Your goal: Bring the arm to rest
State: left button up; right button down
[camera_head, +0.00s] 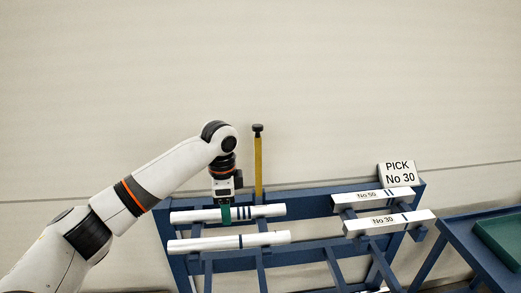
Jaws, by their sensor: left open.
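My left arm comes in from the left, and its gripper (225,214) points down at the upper left white float (268,210), which has several dark bands. Its green fingertips overlap this float in the picture; the jaws are open, and I cannot tell whether they touch it. A lower left white float (205,245) with fewer bands lies below it on the blue rack (312,252). My right gripper is not in view.
On the rack's right side are bars labelled No 50 (400,194) and No 30 (415,219). A sign (397,174) reads PICK No 30. A yellow post (258,165) with a black top stands behind the gripper. A blue stand (470,250) holds a green tray (503,237) at right.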

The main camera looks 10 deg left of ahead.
pick_arm(q)
jog(key=s+d+f+n+t+h, duration=0.1)
jog(key=s+d+f+n+h, duration=0.1)
jog(key=s+d+f, duration=0.45)
jog(key=s+d+f+n+h, duration=0.1)
jog(key=s+d+f, duration=0.2)
jog(key=s+f, duration=0.7)
jog(key=s+a+f+n+t+y, duration=0.1)
jog(key=s+a+n, duration=0.45)
jog(key=s, duration=0.25)
jog(key=s+a+n+t+y, duration=0.2)
jog(key=s+a+n, duration=0.2)
jog(key=s+a, duration=0.4)
notch_tip(320, 180, down, 31)
jog(key=s+g+b, duration=0.2)
jog(key=s+b, duration=0.1)
jog(key=s+a+f+g+b, duration=0.1)
jog(key=s+a+f+b, duration=0.1)
jog(key=s+f, duration=1.3)
notch_tip(320, 180, down, 2)
jog(key=shift+s+a+f, duration=0.1)
jog(key=shift+s+a, duration=0.1)
jog(key=shift+s, duration=0.1)
